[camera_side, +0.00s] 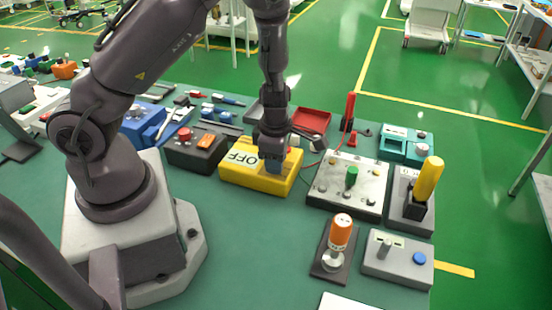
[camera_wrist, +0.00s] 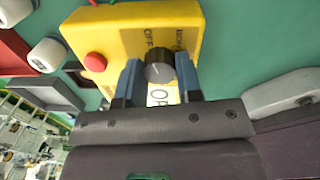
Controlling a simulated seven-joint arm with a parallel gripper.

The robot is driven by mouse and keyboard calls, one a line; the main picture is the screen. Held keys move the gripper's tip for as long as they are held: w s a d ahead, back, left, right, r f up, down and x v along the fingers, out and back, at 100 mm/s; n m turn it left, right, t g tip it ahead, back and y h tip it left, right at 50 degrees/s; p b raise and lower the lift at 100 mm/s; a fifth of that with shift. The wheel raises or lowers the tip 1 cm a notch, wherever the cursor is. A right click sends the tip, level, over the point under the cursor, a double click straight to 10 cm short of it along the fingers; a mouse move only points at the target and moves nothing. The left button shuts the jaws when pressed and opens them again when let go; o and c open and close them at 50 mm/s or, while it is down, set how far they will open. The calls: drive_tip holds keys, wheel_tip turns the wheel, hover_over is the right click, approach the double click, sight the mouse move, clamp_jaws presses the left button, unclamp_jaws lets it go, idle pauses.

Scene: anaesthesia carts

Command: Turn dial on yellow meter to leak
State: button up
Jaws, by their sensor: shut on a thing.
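The yellow meter (camera_side: 239,181) sits on the green table in front of my arm in the side view. Its display (camera_side: 243,157) reads OFF. In the wrist view the meter (camera_wrist: 110,30) fills the upper middle, with a black dial (camera_wrist: 159,70) with a grey top and a red button (camera_wrist: 95,62). OFF is printed beside the dial; another label is too blurred to read. My gripper (camera_side: 273,163) points down at the meter. In the wrist view my gripper (camera_wrist: 159,65) has its blue fingers on both sides of the dial, shut on it. The dial is hidden in the side view.
A black box (camera_side: 190,155) with red and orange buttons stands left of the meter. A pale panel (camera_side: 335,195) with a green knob stands close on the right. A red tray (camera_side: 312,120) lies behind. The table in front of the meter (camera_side: 245,235) is clear.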

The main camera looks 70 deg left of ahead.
drive_tip(key=m, duration=0.7)
drive_tip(key=shift+m, duration=0.3)
drive_tip(key=m, duration=0.7)
drive_tip(key=shift+a+h, duration=0.1)
drive_tip(key=shift+h, duration=0.2)
drive_tip(key=m, duration=0.4)
drive_tip(key=shift+m, duration=2.3)
drive_tip(key=o, duration=0.9)
drive_tip(key=shift+o, duration=0.2)
